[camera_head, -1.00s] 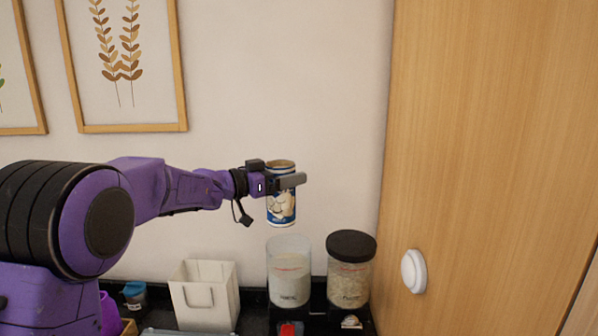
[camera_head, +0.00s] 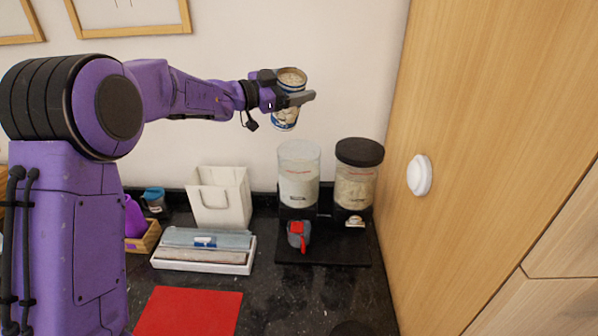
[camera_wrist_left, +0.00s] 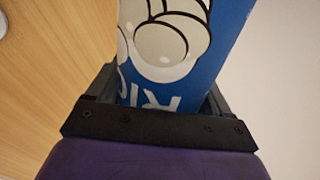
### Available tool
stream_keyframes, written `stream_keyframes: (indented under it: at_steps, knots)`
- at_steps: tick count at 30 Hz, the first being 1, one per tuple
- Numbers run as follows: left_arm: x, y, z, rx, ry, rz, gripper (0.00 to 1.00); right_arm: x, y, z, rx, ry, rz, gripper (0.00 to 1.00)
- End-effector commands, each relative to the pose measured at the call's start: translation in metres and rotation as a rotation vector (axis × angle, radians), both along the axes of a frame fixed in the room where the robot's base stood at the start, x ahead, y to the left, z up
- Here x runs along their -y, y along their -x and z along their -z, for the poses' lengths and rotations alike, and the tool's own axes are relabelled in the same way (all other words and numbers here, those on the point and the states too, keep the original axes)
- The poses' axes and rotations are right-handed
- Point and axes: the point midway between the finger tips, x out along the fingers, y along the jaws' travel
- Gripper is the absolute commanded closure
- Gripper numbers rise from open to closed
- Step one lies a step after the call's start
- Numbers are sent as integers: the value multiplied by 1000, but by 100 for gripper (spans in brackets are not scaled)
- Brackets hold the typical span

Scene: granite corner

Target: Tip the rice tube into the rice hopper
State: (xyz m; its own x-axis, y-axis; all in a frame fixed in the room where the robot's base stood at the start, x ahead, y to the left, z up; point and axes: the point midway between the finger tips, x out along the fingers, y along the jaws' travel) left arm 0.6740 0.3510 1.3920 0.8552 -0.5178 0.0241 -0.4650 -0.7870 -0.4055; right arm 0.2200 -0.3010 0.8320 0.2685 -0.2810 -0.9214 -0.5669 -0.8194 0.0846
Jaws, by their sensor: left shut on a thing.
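My left gripper (camera_head: 296,98) is shut on the rice tube (camera_head: 285,116), a blue and white can with an open top and a cartoon print. In the left wrist view the tube (camera_wrist_left: 170,50) fills the space between the fingers, with part of its lettering showing. The tube is roughly upright, clear above an open-topped, see-through hopper (camera_head: 298,172) with whitish contents. Beside that hopper on the right stands a second hopper (camera_head: 353,190) with a black lid (camera_head: 355,152) and grainy, beige contents. Their labels are too small to read. My right gripper is not in view.
Both hoppers stand on a black base (camera_head: 325,250) with a grey and red cup (camera_head: 298,234) in front. A white bag (camera_head: 220,200), a box of rolls (camera_head: 203,252) and a red mat (camera_head: 190,312) lie left. A wooden cabinet (camera_head: 490,130) bounds the right.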

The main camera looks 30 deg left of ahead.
Motion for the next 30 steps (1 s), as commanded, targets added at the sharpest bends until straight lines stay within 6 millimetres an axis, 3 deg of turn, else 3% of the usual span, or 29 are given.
stream_keyframes:
  at_steps: [30]
  knots:
    - [-1,1,3,58,-82,1,92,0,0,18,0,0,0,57]
